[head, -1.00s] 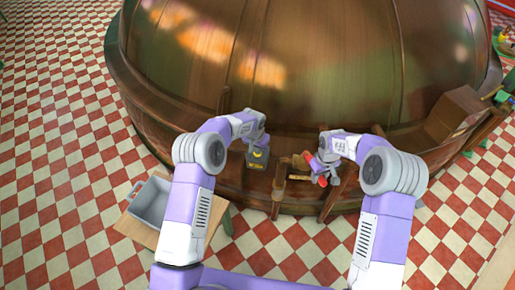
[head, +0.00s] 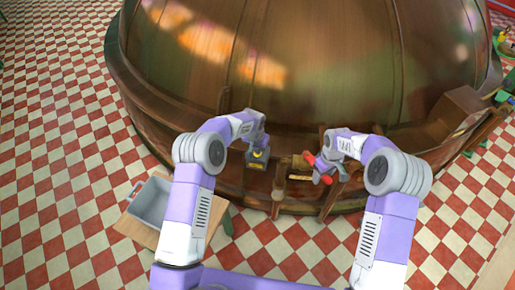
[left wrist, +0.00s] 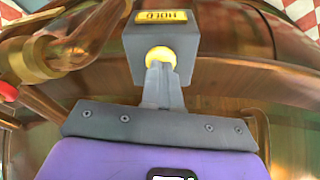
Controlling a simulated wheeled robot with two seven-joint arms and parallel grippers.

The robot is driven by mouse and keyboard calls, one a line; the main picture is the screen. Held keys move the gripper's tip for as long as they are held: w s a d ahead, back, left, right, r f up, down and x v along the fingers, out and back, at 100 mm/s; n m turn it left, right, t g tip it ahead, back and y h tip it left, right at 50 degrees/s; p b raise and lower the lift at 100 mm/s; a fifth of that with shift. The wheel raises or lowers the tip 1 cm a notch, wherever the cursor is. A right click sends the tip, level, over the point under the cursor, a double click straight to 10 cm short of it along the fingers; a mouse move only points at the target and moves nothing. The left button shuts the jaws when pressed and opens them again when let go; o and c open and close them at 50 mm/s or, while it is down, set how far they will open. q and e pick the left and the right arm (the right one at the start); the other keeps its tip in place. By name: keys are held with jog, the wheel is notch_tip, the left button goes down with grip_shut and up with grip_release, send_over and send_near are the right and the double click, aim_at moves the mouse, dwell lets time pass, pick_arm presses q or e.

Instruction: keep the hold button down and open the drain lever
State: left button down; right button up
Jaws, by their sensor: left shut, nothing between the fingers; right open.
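The hold box (left wrist: 160,38) is a dark grey block with a yellow "HOLD" plate and a round yellow button (left wrist: 160,56). In the head view the box (head: 257,161) is mounted low on the kettle. My left gripper (left wrist: 160,70) is shut and empty, its fingertips against the button; how deep the button sits I cannot tell. The red drain lever (head: 309,158) is to the right of the box, partly hidden by my right gripper (head: 325,168), which is open around or beside it. A bit of red (left wrist: 8,91) shows at the left wrist view's edge.
A brass pipe (left wrist: 30,60) runs beside the hold box. A grey basin (head: 152,201) on a wooden stand is at the left. The checkered floor is otherwise clear in front.

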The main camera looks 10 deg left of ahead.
pick_arm(q)
notch_tip(320, 180, up, 16)
jog(key=p, duration=0.9)
pick_arm(e)
jog(key=shift+r, duration=4.7)
pick_arm(q)
notch_tip(320, 180, up, 6)
jog(key=p, duration=0.6)
jog(key=shift+r+p, duration=0.15)
jog(key=shift+p, duration=0.2)
pick_arm(e)
notch_tip(320, 180, up, 10)
